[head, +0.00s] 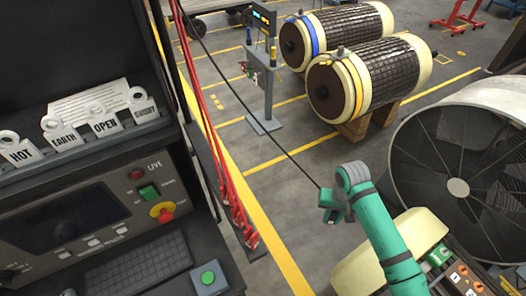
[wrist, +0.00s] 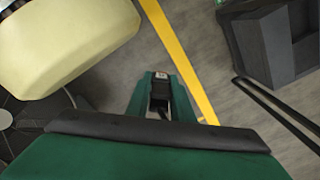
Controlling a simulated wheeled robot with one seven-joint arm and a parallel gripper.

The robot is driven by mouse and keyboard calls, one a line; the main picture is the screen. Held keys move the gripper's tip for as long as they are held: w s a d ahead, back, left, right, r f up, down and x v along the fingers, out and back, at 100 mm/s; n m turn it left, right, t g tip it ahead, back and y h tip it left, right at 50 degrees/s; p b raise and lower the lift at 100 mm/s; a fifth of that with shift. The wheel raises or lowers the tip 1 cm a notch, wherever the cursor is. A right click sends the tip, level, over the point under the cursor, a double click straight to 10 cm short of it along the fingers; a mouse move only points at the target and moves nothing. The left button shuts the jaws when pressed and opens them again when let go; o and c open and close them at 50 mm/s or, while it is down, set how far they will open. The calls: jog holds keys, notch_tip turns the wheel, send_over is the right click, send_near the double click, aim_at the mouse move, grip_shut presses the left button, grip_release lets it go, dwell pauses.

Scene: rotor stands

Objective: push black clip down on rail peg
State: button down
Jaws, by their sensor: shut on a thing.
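My gripper (head: 332,205) hangs over the open floor right of the yellow line in the head view. A thin black lead (head: 262,128) runs from the upper left down to it. In the wrist view my gripper (wrist: 159,82) is shut on a small dark piece (wrist: 158,97), which appears to be the black clip; the fingers hide most of it. The dark rail (head: 228,232) stands beside the console, left of my gripper and apart from it. Several red clips (head: 246,232) sit along its near end. I cannot make out a bare peg.
The console (head: 150,190) with tags and buttons fills the left. Red leads (head: 205,115) hang beside it. A cream-ended case (head: 345,275) and a large fan (head: 458,188) stand at right. Two rotors (head: 368,78) rest behind. The floor between the rail and my gripper is clear.

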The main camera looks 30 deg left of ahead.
jog(key=a+r+n, duration=0.3)
jog(key=a+r, duration=0.7)
notch_tip(320, 180, up, 21)
jog(key=n, duration=0.9)
send_over(220, 180)
jog(key=shift+r, duration=0.15)
jog(key=shift+f, duration=3.6)
jog(key=shift+f, duration=0.45)
jog(key=c, duration=1.5)
grip_release()
jog(key=shift+o, duration=0.2)
notch_tip(220, 180, up, 11)
